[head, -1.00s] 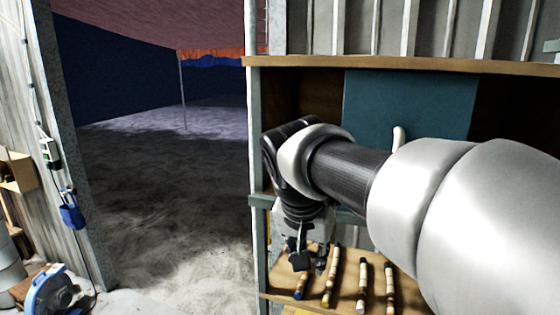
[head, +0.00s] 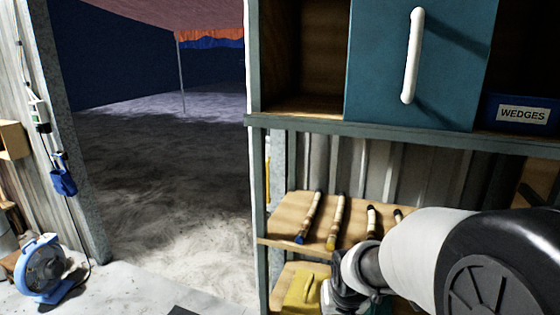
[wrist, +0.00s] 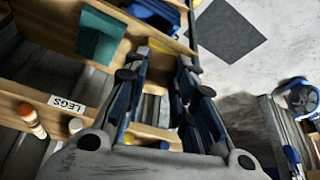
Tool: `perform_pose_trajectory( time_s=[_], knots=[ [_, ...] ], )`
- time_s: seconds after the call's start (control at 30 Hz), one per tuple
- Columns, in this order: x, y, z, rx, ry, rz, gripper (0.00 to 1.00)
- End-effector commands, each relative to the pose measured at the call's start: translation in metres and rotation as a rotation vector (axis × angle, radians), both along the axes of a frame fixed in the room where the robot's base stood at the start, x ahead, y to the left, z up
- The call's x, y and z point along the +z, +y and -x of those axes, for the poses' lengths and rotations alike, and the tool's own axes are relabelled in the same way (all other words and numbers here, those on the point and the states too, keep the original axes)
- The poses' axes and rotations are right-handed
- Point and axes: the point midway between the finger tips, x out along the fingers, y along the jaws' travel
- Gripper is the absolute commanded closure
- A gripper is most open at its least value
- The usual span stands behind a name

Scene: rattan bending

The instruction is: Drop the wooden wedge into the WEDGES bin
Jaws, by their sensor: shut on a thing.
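The blue WEDGES bin (head: 522,113) stands on the upper shelf at the right edge of the head view, its white label facing out. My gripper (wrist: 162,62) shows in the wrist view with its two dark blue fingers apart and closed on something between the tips. The wooden wedge is hard to make out there, as a tan patch blends with the shelf boards behind. In the head view my arm reaches low in front of the lower shelves, well below the bin, and the fingertips are hidden or cut off.
A teal cupboard door (head: 415,65) with a white handle stands left of the bin. A teal container (wrist: 100,36) stands near the fingers. A blue fan (head: 42,268) is on the floor left.

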Motion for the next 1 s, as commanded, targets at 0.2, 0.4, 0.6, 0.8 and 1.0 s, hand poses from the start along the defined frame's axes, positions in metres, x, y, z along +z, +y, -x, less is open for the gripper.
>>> perform_pose_trajectory(
  time_s=[0.2,0.4,0.6,0.8,1.0],
  knots=[
    [-0.046,-0.012,0.007,0.019,0.000,-0.001,0.92],
    [-0.049,-0.014,0.007,0.023,-0.002,0.000,0.92],
    [-0.051,-0.014,0.009,0.023,0.001,0.000,0.92],
    [-0.091,-0.014,0.040,0.022,0.007,0.000,0.92],
    [-0.102,-0.014,0.050,0.022,-0.001,-0.001,0.92]
  ],
)
